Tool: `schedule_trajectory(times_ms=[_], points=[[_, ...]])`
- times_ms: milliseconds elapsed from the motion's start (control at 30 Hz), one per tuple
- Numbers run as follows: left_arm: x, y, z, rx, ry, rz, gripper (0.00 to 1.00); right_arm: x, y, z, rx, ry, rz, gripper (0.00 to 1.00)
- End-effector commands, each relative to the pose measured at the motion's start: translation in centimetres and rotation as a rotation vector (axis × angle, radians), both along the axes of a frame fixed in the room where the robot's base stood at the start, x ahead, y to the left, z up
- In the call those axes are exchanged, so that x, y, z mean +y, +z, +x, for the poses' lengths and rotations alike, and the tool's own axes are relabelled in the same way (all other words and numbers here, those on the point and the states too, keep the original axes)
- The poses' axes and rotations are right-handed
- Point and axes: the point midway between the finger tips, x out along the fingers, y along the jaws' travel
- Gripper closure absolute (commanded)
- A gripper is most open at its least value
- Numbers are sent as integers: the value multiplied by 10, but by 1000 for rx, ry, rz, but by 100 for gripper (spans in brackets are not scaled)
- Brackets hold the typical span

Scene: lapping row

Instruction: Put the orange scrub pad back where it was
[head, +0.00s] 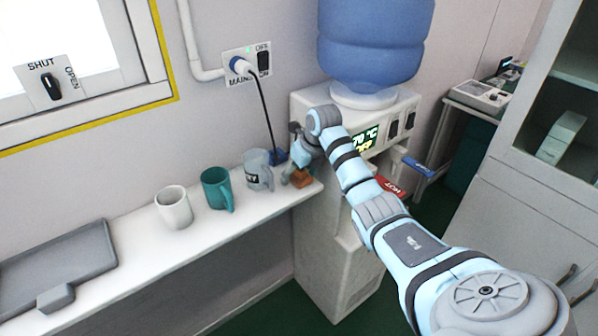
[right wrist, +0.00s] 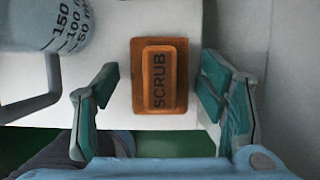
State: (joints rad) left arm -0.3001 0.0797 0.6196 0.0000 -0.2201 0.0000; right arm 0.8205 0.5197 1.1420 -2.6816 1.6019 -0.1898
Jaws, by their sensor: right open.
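The orange scrub pad (right wrist: 159,76) lies flat on the white shelf (right wrist: 112,25), close to its edge, with the word SCRUB on its raised top. It also shows at the right end of the shelf in the head view (head: 301,178). My right gripper (right wrist: 158,98) is open, with one teal-padded finger on each side of the pad and a gap to each. In the head view my right gripper (head: 294,163) reaches down over the shelf's right end and partly hides the pad. My left gripper is not in view.
A grey marked mug (head: 258,170) stands just left of the pad, its handle near my gripper. A teal mug (head: 217,188), a white cup (head: 174,207) and a grey tray (head: 60,268) stand further left. The water dispenser (head: 322,235) is beside the shelf's right end.

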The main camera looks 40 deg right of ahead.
Motion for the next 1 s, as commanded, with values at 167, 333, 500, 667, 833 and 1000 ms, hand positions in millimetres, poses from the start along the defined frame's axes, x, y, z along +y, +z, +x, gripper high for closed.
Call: schedule_trajectory(times_ms=[167,333,500,667,833,1000], points=[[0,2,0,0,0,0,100,0,6,0,-1,0,-1,35],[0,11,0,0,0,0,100,-1,39,-12,-4,0,-5,35],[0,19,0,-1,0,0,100,0,85,-32,-4,0,-3,35],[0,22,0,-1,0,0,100,1,111,-44,-2,1,-1,35],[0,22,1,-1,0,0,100,1,117,-48,-1,1,-1,35],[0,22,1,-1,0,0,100,1,117,-47,-1,0,0,35]])
